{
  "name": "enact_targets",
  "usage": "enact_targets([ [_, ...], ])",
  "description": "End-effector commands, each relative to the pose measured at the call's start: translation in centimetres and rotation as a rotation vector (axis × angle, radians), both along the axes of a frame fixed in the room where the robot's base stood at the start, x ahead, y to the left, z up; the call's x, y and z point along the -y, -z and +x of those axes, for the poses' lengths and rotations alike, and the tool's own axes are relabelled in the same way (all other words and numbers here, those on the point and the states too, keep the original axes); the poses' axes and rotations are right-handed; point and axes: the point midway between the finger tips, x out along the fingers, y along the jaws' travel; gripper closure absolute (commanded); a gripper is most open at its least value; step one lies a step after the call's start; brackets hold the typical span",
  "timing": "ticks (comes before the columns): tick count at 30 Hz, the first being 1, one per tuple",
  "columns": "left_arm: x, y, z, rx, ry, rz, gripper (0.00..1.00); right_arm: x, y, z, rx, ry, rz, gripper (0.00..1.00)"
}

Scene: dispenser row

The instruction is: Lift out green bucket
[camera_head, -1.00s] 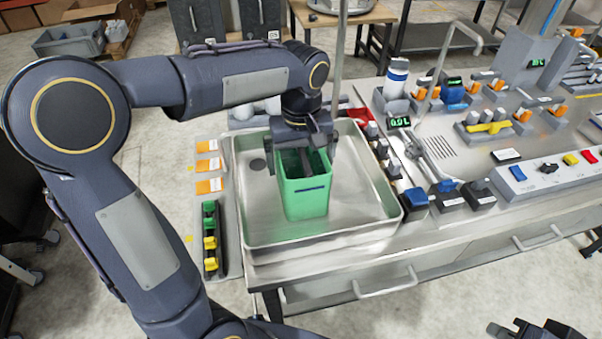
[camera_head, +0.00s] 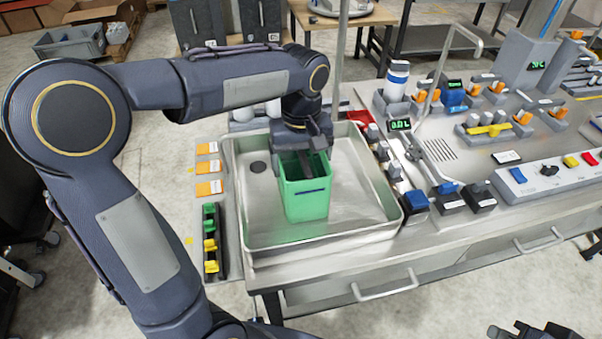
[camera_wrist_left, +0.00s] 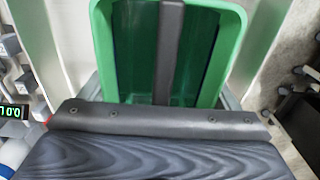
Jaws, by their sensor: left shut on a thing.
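The green bucket (camera_head: 305,200) stands upright in the shallow metal basin (camera_head: 350,236). It has an open top and a dark stripe on its front side. My left gripper (camera_head: 303,160) reaches down over the bucket's far rim and is shut on the bucket. The left wrist view shows the bucket's green inner wall (camera_wrist_left: 215,55) close up, with a dark bar across the opening. The exact contact is hidden by the gripper body. I cannot see a gap under the bucket. Part of my right gripper (camera_head: 530,330) shows at the bottom right edge, cut off.
The basin walls surround the bucket. A control panel with valves, a 0.0 L display (camera_head: 400,125) and coloured switches stands to the right. A rack of green and yellow clips (camera_head: 210,240) and orange-white labels (camera_head: 208,168) lie left. A thin upright pole (camera_head: 340,60) rises behind.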

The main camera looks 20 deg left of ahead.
Motion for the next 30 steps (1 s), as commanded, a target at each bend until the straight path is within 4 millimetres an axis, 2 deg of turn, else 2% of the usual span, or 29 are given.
enact_targets([
  [8, 0.0, -1.1, 0.1, 0.008, 0.0, -0.002, 0.87, 0.0, -0.1, 0.0, 0.0, 0.0, 0.0, 1.0],
  [14, 0.2, -3.7, 0.0, 0.008, 0.001, -0.006, 0.87, 0.0, -0.2, 0.0, 0.0, 0.0, 0.0, 1.0],
  [24, 3.0, -9.7, -4.4, 0.011, 0.004, -0.007, 0.87, 0.0, 0.0, 0.0, 0.0, 0.0, 0.0, 1.0],
  [30, 5.3, -11.2, -8.0, 0.007, 0.005, -0.005, 0.87, 0.0, 0.5, 0.0, 0.0, 0.0, 0.0, 1.0],
])
